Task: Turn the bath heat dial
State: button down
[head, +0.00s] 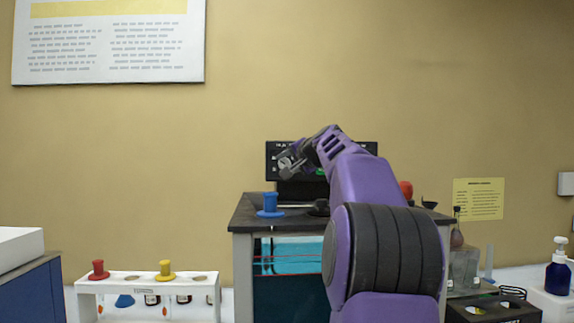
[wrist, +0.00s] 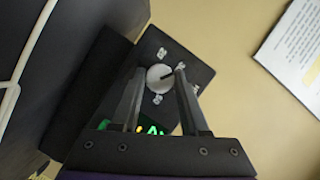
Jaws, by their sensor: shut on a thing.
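The bath heat dial is a round, pale knob (wrist: 158,77) with a dark pointer line. It sits on a black control panel (wrist: 190,68) with small white markings around it. My gripper (wrist: 160,72) is shut on the knob, with one finger on either side of it. A lit green display (wrist: 152,129) shows on the panel, partly hidden by the fingers.
A blue stopper (head: 270,206) stands on the bath's top, below my gripper. A white rack (head: 140,284) with a red stopper (head: 98,269) and a yellow stopper (head: 165,269) is at the left. Glassware (head: 464,262) and a blue bottle (head: 557,275) stand at the right.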

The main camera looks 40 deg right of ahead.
jog(key=shift+c, duration=2.1)
grip_release()
jog(key=shift+s, duration=0.1)
jog(key=shift+s+b, duration=0.3)
jog(key=shift+b, duration=0.15)
jog(key=b+v, duration=0.4)
jog(key=v, duration=1.2)
jog(key=shift+s+a+b, duration=0.15)
jog(key=shift+s+b, duration=0.15)
jog(key=shift+w+r, duration=0.1)
